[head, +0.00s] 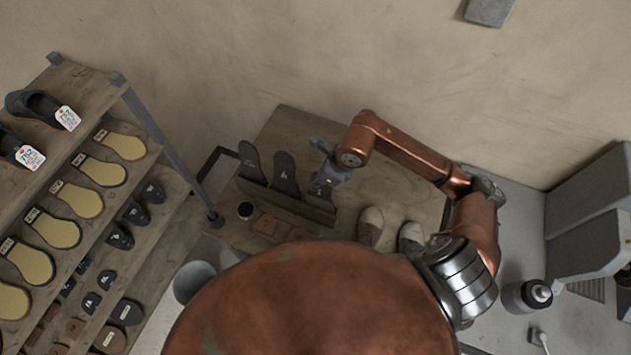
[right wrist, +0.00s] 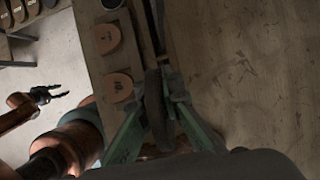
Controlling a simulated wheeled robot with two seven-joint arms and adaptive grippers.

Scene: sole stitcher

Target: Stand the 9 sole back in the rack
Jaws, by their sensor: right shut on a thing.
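The rack (head: 270,203) is a low wooden holder on the bench, with dark soles standing in it. Two dark soles, the left one (head: 252,163) and the middle one (head: 285,174), stand upright and lean back. My right gripper (head: 326,172) is shut on the top of a third dark sole (head: 320,188), at the rack's right end. I take this to be the 9 sole; its mark is too small to read. In the right wrist view the sole (right wrist: 154,95) shows edge-on between the fingertips (right wrist: 165,100). I cannot tell if its lower end is seated. My left gripper (right wrist: 48,94) is open and empty.
Brown heel pieces (head: 265,224) and a dark round pot (head: 245,210) sit before the rack. Shoes (head: 371,226) stand to its right. A shelf unit (head: 140,115) with yellow soles is at left.

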